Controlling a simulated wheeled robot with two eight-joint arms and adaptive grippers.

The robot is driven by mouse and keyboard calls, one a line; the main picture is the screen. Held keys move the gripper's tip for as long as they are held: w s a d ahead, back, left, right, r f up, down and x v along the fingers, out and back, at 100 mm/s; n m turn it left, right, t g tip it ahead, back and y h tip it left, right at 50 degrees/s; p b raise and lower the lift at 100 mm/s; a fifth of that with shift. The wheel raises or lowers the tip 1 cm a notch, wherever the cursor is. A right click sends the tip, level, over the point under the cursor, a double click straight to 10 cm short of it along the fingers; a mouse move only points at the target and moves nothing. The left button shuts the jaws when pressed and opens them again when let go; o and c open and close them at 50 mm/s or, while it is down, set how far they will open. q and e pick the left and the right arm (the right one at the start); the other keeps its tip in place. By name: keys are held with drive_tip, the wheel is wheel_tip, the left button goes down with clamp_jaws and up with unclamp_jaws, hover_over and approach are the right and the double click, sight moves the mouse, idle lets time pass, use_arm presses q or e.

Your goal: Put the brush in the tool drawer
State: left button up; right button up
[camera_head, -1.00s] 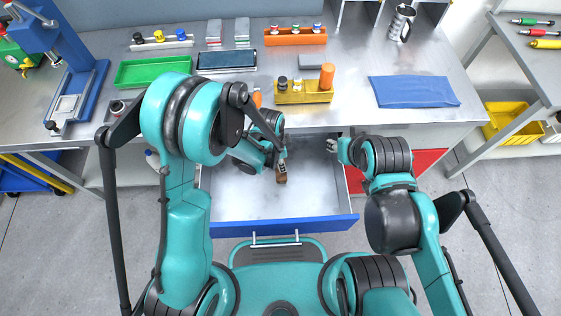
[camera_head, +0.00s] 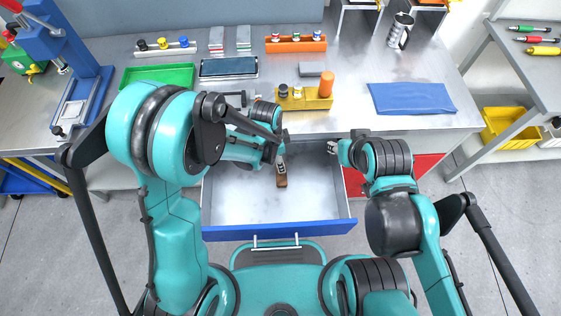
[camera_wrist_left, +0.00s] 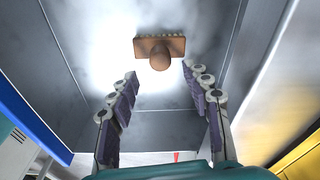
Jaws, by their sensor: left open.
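The brush (camera_head: 281,180), with a brown wooden body, lies on the floor of the open drawer (camera_head: 226,206), near its middle. In the left wrist view the brush (camera_wrist_left: 160,51) lies ahead of the fingertips, with its round knob toward me. My left gripper (camera_head: 279,156) is over the drawer, just on the bench side of the brush. In the left wrist view my left gripper (camera_wrist_left: 160,84) is open and empty, its fingers apart from the brush. My right gripper (camera_head: 332,147) is by the drawer's right side; its fingers are too small to read.
The workbench (camera_head: 350,117) stands behind the drawer. On it are a green tray (camera_head: 158,76), a yellow block with parts (camera_head: 315,103), an orange rack (camera_head: 296,46) and a blue cloth (camera_head: 411,98). The drawer floor around the brush is largely clear.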

use_arm(q)
drive_tip(key=s+a+r+n+t+p, duration=0.1)
drive_tip(key=a+r+n+t, duration=0.1)
drive_tip(key=a+r+n, duration=0.5)
drive_tip(key=s+a+r+n+t, duration=0.15)
drive_tip(key=a+r, duration=0.25)
drive_tip(key=r, duration=0.6)
drive_tip(key=s+a+r+n+t, duration=0.1)
drive_tip(key=s+a+r+n, duration=0.1)
drive_tip(key=a+n, duration=0.1)
drive_tip(key=s+a+r+n+t+y, duration=0.1)
drive_tip(key=s+a+r+n+t, duration=0.1)
drive_tip(key=a, duration=0.4)
drive_tip(key=shift+s+r+n, duration=0.75)
drive_tip(key=shift+s+n, duration=0.05)
drive_tip(key=shift+n, duration=0.35)
use_arm(e)
drive_tip(key=shift+r, duration=0.95)
use_arm(q)
drive_tip(key=shift+d, duration=0.1)
